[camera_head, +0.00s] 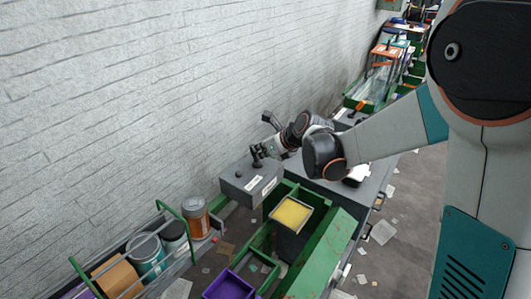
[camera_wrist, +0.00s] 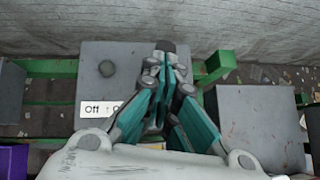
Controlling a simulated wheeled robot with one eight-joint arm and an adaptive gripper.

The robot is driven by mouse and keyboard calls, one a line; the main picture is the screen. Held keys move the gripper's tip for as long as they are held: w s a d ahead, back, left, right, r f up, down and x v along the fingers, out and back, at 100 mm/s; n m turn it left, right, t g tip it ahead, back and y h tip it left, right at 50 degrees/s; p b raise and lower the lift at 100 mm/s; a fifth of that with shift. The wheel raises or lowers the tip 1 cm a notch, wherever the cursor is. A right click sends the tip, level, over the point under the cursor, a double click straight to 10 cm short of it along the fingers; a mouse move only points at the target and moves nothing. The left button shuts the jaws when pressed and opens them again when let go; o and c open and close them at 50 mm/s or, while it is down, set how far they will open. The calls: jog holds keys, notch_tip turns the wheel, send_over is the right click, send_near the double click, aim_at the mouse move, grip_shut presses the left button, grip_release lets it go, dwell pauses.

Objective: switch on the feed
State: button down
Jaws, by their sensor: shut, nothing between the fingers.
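A grey control box (camera_head: 250,184) with a white label on its front stands near the wall in the head view. My gripper (camera_head: 259,157) is shut and empty over the box's top. In the wrist view my fingertips (camera_wrist: 166,62) are together at the right part of the box, beside a dark rounded piece (camera_wrist: 166,46) that they partly cover. I cannot tell whether they touch it.
A green frame (camera_head: 336,238) holds a yellow-bottomed tray (camera_head: 307,206) in front of the box. A purple bin (camera_head: 228,287) and a rack with jars (camera_head: 195,215) stand at the lower left. The white brick wall (camera_head: 150,100) runs close behind the box.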

jog(key=shift+w+a+r, duration=0.1)
jog(key=shift+w+a, duration=0.2)
jog(key=shift+a, duration=0.1)
dwell(0.5)
